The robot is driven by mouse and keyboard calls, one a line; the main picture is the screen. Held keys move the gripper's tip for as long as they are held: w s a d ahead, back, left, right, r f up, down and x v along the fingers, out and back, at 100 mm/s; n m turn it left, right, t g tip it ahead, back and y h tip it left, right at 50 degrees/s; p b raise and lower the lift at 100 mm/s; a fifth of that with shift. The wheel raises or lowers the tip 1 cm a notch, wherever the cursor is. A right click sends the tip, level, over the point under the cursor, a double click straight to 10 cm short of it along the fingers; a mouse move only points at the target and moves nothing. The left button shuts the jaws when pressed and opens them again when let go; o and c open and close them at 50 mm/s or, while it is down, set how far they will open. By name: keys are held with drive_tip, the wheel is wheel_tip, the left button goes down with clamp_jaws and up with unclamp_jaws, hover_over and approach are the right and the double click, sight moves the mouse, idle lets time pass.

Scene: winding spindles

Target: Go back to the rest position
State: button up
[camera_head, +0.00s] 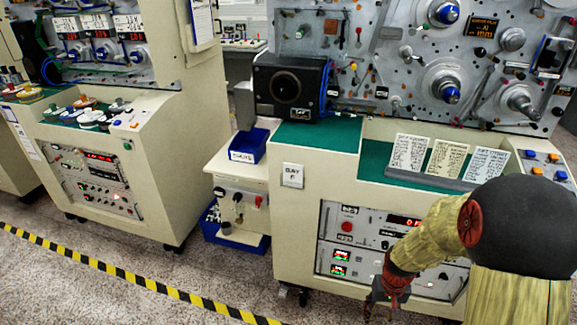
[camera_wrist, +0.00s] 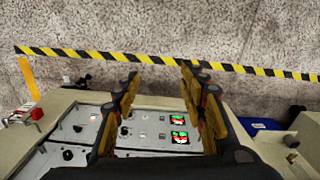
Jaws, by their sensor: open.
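My gripper (camera_head: 386,300) hangs low in the head view, in front of the lower panel of the right winding machine (camera_head: 300,230). In the wrist view my gripper (camera_wrist: 160,82) shows its two fingers spread apart with nothing between them. Beyond the fingers are the machine's front panel (camera_wrist: 85,125) with lit displays, and the floor. My arm covers the lower right of the head view and hides part of the machine's panel.
A yellow and black floor stripe (camera_head: 130,279) runs in front of the machines. A second winding machine (camera_head: 165,170) stands at left. A blue bin (camera_head: 249,146) sits on a small cabinet between them. Three cards (camera_head: 447,158) stand on the green ledge. Speckled floor at lower left is clear.

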drive_tip(key=s+a+r+t+p, duration=0.1)
drive_tip(key=s+r, duration=0.4)
drive_tip(key=r, duration=0.6)
drive_tip(key=s+a+r+n+t+p, duration=0.1)
drive_tip(key=s+a+r, duration=0.3)
drive_tip(key=r, duration=0.8)
drive_tip(key=s+a+r+t+p, duration=0.1)
drive_tip(key=s+a+r+t, duration=0.2)
drive_tip(key=r, duration=0.9)
drive_tip(key=s, duration=0.3)
drive_tip(key=shift+r+n, duration=0.15)
drive_tip(key=shift+n, duration=0.15)
